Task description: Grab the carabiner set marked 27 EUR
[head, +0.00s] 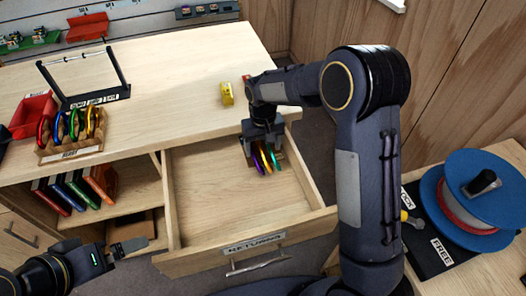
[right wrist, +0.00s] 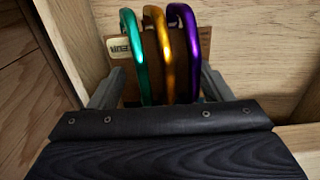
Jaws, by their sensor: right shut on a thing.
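A carabiner set with green, orange-yellow and purple carabiners (head: 265,160) is in the open drawer (head: 205,215), near its back right. In the right wrist view the carabiners (right wrist: 158,50) stand on a brown wooden holder with a small pale tag (right wrist: 118,47); I cannot read its price surely. My right gripper (head: 262,142) reaches down into the drawer and is shut on this set, with a finger on each side (right wrist: 160,90). My left gripper (head: 128,247) is low at the left, empty, in front of the shelves; its jaw opening is unclear.
Another carabiner set (head: 72,135) stands on the counter (head: 165,85) beside a red tray (head: 32,115) and a black rack (head: 85,80). A yellow item (head: 227,94) lies near the drawer. A blue spool (head: 480,200) stands at right. The drawer's front and left are clear.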

